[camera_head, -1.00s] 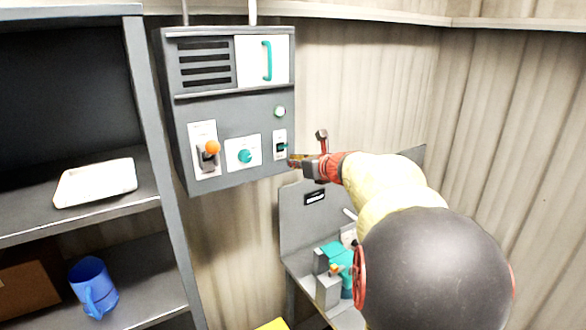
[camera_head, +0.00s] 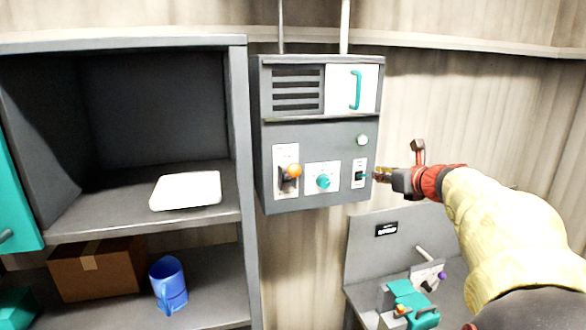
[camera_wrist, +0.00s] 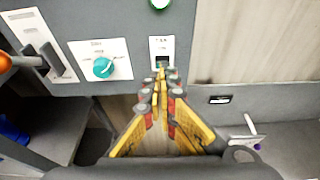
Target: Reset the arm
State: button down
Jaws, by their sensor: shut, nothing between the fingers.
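My gripper (camera_head: 384,174) is at the right edge of a grey wall control panel (camera_head: 318,208), close to a small switch with a dark slot (camera_head: 359,173). In the wrist view, my gripper (camera_wrist: 161,76) has its yellow fingers closed together with nothing between them. Its tips are just below or in front of the switch plate (camera_wrist: 162,44); I cannot tell whether they touch it. My arm, in a pale yellow sleeve with a red wrist, reaches in from the lower right.
The panel also has an orange-knobbed lever (camera_head: 294,171), a teal dial (camera_head: 323,181), a green button (camera_head: 362,140) and a white door with a teal handle (camera_head: 355,90). Left is a shelf with a white tray (camera_head: 186,190), blue mug (camera_head: 169,284) and cardboard box (camera_head: 98,270). A bench with a teal device (camera_head: 412,303) stands below right.

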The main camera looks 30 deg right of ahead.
jog(key=s+a+f+m+g+y+b, duration=0.1)
jog(key=s+a+f+m+g+b, duration=0.1)
jog(key=s+a+f+m+b, duration=0.5)
jog(key=s+a+f+m+g+y+b, duration=0.1)
jog(key=s+a+f+m+g+b, duration=0.2)
jog(key=s+a+f+m+b, duration=0.5)
jog(key=s+a+f+m+g+y+b, duration=0.1)
jog(key=s+a+f+m+g+b, duration=0.2)
jog(key=s+a+f+m+b, duration=0.5)
jog(key=shift+s+a+f+m, duration=1.1)
jog(key=shift+a+f+m, duration=4.1)
jog(key=shift+a+f, duration=4.4)
jog(key=shift+d+f, duration=1)
jog(key=shift+d, duration=0.05)
